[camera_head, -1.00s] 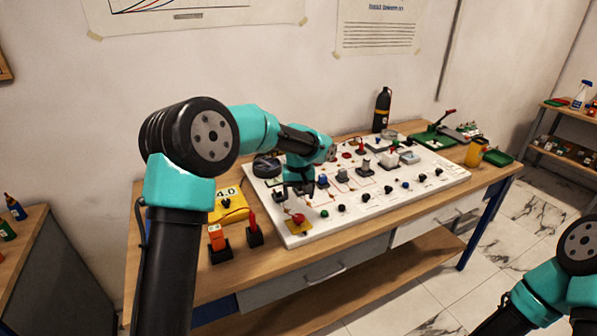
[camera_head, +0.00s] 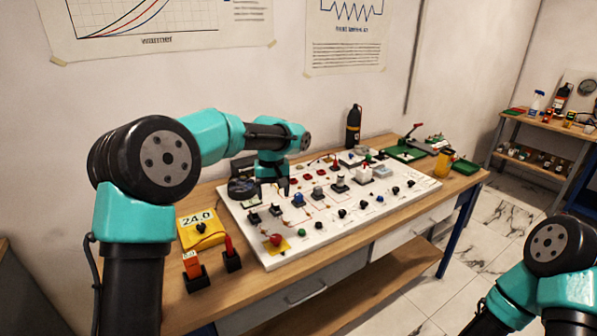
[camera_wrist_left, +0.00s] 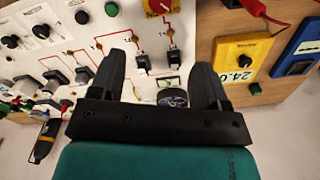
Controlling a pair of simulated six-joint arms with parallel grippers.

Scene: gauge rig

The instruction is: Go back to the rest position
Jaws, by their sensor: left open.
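My left gripper (camera_head: 272,190) hangs over the left part of the white gauge board (camera_head: 330,232). In the left wrist view its two dark fingers (camera_wrist_left: 168,75) are apart, with nothing held between them. A round black gauge (camera_head: 242,187) sits beside the gripper, and in the left wrist view it shows partly behind the gripper (camera_wrist_left: 172,97). My right arm (camera_head: 545,270) shows at the lower right, but its gripper is out of view.
A yellow meter reading 24.0 (camera_head: 200,228) and red and orange probes in black holders (camera_head: 232,252) stand left of the board. A black bottle (camera_head: 353,127), green tray (camera_head: 404,153) and yellow cup (camera_head: 444,160) stand on the table's far side. Several knobs cover the board.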

